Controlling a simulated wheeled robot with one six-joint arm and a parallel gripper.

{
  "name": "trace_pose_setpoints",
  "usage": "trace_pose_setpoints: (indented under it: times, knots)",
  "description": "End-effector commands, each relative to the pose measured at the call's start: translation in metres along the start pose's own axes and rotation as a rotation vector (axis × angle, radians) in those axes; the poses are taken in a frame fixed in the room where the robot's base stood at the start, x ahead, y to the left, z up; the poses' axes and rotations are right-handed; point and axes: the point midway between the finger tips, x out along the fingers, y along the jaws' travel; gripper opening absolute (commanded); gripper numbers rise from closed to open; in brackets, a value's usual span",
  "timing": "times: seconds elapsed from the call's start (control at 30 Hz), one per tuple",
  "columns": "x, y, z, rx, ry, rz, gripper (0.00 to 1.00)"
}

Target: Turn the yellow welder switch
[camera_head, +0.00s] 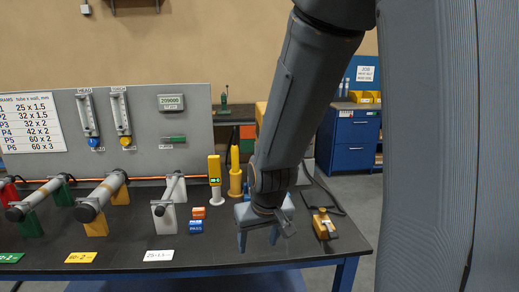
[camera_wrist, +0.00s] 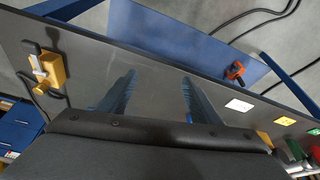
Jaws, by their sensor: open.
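The yellow welder switch (camera_head: 323,226) is a small yellow block with a knob on top, near the right end of the dark table.
Tubes on coloured stands (camera_head: 97,196) fill the table's left side. Small orange and blue blocks (camera_head: 197,219) and a yellow post (camera_head: 235,175) stand left of and behind my gripper. An orange-and-black object (camera_wrist: 235,72) shows beyond the table edge in the wrist view. Bare tabletop lies around my fingers.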

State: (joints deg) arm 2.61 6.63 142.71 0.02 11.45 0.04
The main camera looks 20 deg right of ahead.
Motion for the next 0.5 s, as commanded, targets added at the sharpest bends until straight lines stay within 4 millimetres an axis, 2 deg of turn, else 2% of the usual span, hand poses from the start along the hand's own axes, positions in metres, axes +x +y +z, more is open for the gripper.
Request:
trace_pose_setpoints:
  times: [0.03,0.13,0.2,0.3,0.4,0.5]
  knots:
    - [0.012,0.01,-0.031,0.02,0.08,0.008,0.58]
    - [0.029,0.034,-0.101,0.055,0.279,0.029,0.58]
    - [0.035,0.053,-0.147,0.076,0.423,0.048,0.58]
    - [0.038,0.084,-0.206,0.103,0.625,0.079,0.58]
    - [0.034,0.114,-0.252,0.122,0.817,0.114,0.58]
    - [0.026,0.142,-0.284,0.135,0.98,0.148,0.58]
